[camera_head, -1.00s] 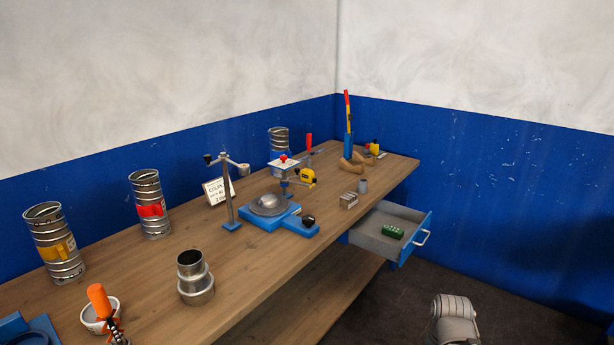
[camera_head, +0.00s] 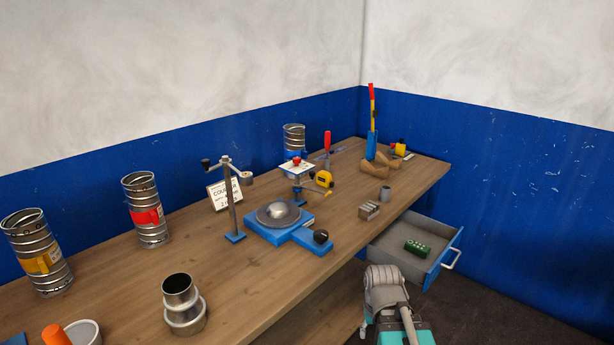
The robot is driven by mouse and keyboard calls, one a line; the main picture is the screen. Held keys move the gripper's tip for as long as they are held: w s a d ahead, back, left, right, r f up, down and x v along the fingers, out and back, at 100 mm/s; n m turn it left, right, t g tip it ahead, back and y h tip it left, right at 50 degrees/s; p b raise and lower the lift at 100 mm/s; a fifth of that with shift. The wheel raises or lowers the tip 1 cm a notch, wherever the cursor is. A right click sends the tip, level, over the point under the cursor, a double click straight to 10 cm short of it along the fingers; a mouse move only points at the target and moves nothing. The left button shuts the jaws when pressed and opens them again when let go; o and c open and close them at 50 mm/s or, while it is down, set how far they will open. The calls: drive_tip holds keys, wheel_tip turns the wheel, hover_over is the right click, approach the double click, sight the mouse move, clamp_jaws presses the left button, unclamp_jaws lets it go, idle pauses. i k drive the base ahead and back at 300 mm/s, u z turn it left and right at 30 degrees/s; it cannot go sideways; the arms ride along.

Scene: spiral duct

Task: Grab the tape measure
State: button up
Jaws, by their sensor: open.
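The tape measure (camera_head: 324,179) is yellow with a dark centre. It is near the middle of the workbench (camera_head: 330,255), just right of a small blue stand with a red knob (camera_head: 296,161). I cannot tell whether it rests on the bench or on part of the stand. A grey and teal part of my arm shows at the bottom, in front of the bench edge. My gripper's fingers are not in view.
A blue fixture with a metal dome (camera_head: 278,212) and a tall clamp post (camera_head: 231,205) stand left of the tape measure. A metal block (camera_head: 369,210) and grey cup (camera_head: 385,193) lie to its right. An open drawer (camera_head: 450,258) juts out below, holding a green item (camera_head: 417,247).

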sight(324, 178)
drive_tip(key=z, duration=0.2)
drive_tip(key=i, duration=1.3)
drive_tip(key=z, duration=0.7)
